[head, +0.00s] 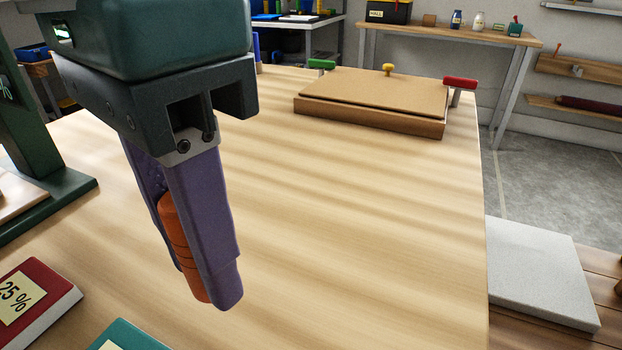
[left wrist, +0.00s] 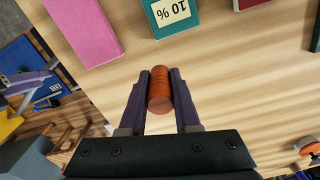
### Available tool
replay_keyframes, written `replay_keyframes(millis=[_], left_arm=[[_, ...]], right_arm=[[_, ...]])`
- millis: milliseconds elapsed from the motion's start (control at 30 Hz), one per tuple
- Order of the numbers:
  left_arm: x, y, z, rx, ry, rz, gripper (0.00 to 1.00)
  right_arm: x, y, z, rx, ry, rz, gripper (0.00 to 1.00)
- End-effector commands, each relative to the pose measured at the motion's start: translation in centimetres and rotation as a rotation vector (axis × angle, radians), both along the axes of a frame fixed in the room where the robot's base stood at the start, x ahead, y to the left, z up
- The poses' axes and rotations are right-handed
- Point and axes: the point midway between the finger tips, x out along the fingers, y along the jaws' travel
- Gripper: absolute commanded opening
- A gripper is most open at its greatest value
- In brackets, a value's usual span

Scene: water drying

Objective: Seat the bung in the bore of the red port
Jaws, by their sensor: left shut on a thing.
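My left gripper (head: 207,288) has purple fingers pointing down and is shut on an orange-brown ribbed bung (head: 187,250). In the left wrist view the bung (left wrist: 160,92) sits between the fingertips (left wrist: 160,80), above the wooden table. A red cylinder (head: 460,83) stands on a grey support at the right of a wooden box, far from the gripper; it may be the red port. I cannot make out a bore in it.
The shallow wooden box (head: 367,115) also has a green cylinder (head: 322,64) and a yellow knob (head: 388,69). Labelled red (head: 40,300) and teal (head: 133,338) blocks lie at front left. A pink block (left wrist: 82,30) shows in the wrist view. The middle table (head: 370,220) is clear.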

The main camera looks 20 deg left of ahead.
Motion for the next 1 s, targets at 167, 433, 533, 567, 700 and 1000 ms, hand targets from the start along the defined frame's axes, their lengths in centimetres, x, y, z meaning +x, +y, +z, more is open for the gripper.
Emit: replay_keyframes(millis=[167, 433, 533, 567, 700, 1000], left_arm=[[-0.1, 0.1, -2.7, 0.002, 0.002, 0.002, 0.00], [0.0, 0.0, -6.0, 0.001, 0.001, 0.001, 0.00], [0.0, 0.0, -5.9, 0.001, 0.000, 0.001, 0.00], [0.0, 0.0, -5.9, 0.001, 0.000, 0.001, 0.00], [0.0, 0.0, -5.9, 0.000, 0.000, 0.001, 0.00], [0.0, 0.0, -6.2, 0.000, 0.000, 0.001, 0.52]], right_arm=[[0.0, 0.0, -1.4, 0.000, 0.000, 0.000, 0.50], [0.0, 0.0, -2.7, 0.000, 0.000, 0.000, 0.50], [0.0, 0.0, -2.6, 0.000, 0.000, 0.000, 0.50], [0.0, 0.0, -2.6, 0.000, 0.000, 0.000, 0.50], [0.0, 0.0, -2.5, 0.000, -0.001, 0.000, 0.50], [0.0, 0.0, -2.5, -0.001, -0.001, 0.000, 0.50]])
